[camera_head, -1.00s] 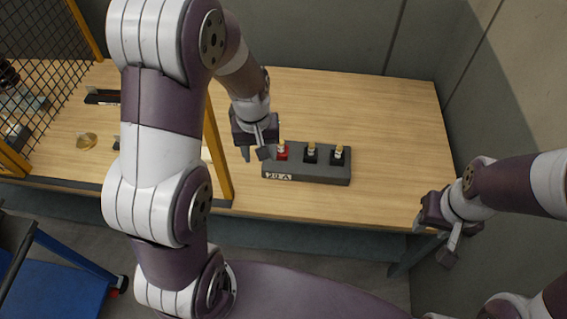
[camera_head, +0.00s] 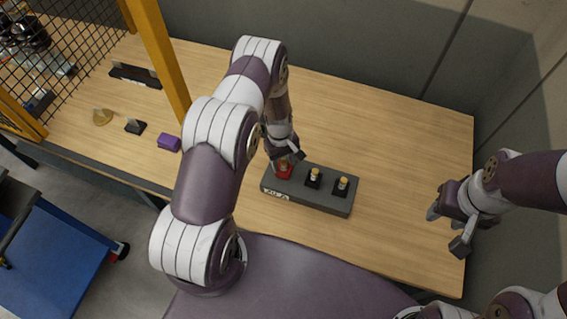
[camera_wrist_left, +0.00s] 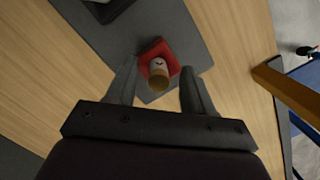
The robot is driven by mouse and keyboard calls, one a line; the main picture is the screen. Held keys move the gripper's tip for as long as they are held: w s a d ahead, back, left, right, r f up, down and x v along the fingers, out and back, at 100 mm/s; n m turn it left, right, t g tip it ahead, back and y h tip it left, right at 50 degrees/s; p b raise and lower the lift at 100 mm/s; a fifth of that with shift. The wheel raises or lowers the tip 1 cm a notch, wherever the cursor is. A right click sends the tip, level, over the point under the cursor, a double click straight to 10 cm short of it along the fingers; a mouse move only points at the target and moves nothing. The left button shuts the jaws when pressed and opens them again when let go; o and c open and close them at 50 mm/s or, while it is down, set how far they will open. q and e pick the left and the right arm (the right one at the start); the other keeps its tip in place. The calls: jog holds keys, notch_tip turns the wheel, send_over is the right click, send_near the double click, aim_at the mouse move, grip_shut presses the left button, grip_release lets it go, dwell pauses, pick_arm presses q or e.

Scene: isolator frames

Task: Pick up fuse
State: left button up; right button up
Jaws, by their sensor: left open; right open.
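A dark grey fuse block (camera_head: 322,201) lies on the wooden table with several fuses in a row. The fuse at its left end sits in a red base (camera_head: 284,171); two more fuses, (camera_head: 314,176) and (camera_head: 342,186), stand in black bases. My left gripper (camera_head: 285,158) is at the red-based fuse. In the left wrist view the fuse (camera_wrist_left: 158,72), with a tan cap and pale body, stands between the open fingers of the left gripper (camera_wrist_left: 158,92), with gaps on both sides.
A yellow post (camera_head: 160,60) and mesh fence stand on the left. A purple block (camera_head: 169,142), a small black piece (camera_head: 135,126) and a brass disc (camera_head: 102,117) lie on the table's left part. The table behind the block is clear.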

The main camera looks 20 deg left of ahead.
pick_arm(q)
jog(key=shift+d+f, duration=0.1)
grip_shut()
